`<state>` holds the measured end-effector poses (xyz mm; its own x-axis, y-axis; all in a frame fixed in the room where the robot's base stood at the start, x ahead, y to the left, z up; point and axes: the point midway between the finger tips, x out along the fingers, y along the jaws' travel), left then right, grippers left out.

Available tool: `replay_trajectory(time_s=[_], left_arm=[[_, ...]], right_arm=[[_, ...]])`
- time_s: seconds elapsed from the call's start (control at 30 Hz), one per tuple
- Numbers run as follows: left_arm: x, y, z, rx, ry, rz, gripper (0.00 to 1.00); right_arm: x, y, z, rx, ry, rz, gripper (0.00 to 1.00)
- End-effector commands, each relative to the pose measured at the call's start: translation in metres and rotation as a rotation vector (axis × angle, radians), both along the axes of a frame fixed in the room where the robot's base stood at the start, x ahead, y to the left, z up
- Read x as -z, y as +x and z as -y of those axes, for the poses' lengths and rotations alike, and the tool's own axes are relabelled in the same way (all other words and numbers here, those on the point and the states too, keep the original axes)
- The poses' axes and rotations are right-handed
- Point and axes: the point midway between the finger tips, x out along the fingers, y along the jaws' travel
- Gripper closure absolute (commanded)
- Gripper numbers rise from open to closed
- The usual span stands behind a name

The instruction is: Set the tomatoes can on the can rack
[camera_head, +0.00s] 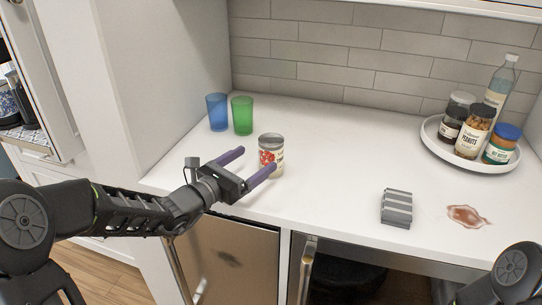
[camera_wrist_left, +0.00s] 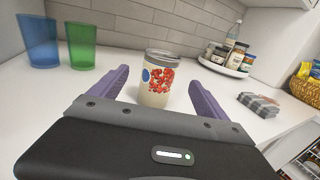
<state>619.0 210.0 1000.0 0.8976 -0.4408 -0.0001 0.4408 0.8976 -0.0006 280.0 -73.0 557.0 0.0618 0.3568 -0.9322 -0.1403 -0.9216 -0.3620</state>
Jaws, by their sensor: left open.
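The tomatoes can (camera_head: 271,152), with red tomatoes on a pale label and a metal lid, stands upright on the white counter. In the left wrist view the can (camera_wrist_left: 158,80) is ahead, between the lines of the two purple fingers. My left gripper (camera_head: 246,164) is open and empty, its fingers pointing at the can; one fingertip is close to the can's near side. I cannot tell if they touch. The grey ribbed block (camera_head: 397,208) on the counter at right may be the can rack; it is empty. My right gripper is out of view.
Blue (camera_head: 217,112) and green (camera_head: 242,115) cups stand behind the can, near the left wall. A round white tray (camera_head: 431,139) with jars and a bottle (camera_head: 499,83) is at the back right. The counter's middle is clear.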

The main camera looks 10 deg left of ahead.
Motion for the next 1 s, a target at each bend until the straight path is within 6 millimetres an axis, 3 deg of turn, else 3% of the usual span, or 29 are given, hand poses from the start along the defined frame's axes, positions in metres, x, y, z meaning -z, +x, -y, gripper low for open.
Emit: replay_trajectory(time_s=[0.43,0.8,1.0], left_arm=[[-0.001,0.011,0.006,0.001,0.0,0.001,0.13],[-0.002,0.052,0.026,0.001,0.0,0.0,0.13],[-0.001,0.055,0.027,0.0,0.001,0.0,0.13]], right_arm=[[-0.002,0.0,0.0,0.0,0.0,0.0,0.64],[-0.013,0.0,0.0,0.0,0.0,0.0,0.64],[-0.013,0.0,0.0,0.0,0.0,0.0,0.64]])
